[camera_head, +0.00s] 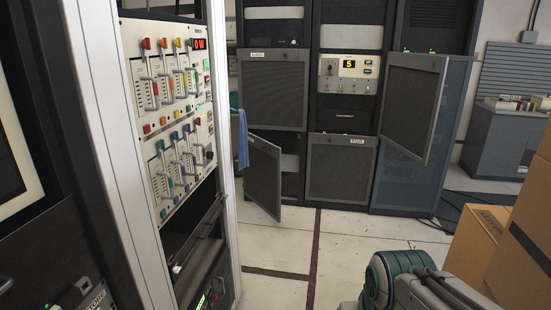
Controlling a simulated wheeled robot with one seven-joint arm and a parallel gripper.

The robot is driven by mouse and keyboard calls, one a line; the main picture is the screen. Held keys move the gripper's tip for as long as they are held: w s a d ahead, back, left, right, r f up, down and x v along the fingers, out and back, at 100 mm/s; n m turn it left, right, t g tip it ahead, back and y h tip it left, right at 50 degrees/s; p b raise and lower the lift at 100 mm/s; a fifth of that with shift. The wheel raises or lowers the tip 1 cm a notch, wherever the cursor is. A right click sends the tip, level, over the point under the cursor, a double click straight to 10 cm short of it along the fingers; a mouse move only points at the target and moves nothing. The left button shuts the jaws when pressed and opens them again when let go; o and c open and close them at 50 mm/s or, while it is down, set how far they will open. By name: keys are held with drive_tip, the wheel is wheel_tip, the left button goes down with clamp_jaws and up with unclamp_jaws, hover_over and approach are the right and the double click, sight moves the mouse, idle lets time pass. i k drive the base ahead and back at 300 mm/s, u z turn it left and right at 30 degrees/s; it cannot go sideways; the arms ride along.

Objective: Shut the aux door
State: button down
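Two dark mesh rack doors stand open in the back row. One is a lower door (264,176), swung out toward me left of the shut door labelled FANS (341,167). The other is a larger upper door (412,103) at the right, swung out from its rack. I cannot read an aux label on either, so I cannot tell which is the aux door. A grey and teal link of my arm shows at the bottom right. My gripper is not in view.
A rack with coloured levers (169,82) stands close on the left. Cardboard boxes (478,241) are stacked at the right. A blue cloth (241,138) hangs beside the lower open door. Black cables (454,206) lie at the back right. The middle floor (345,240) is clear.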

sight(261, 180)
drive_tip(key=u, duration=0.15)
drive_tip(key=i, duration=4.6)
drive_tip(key=u, duration=0.1)
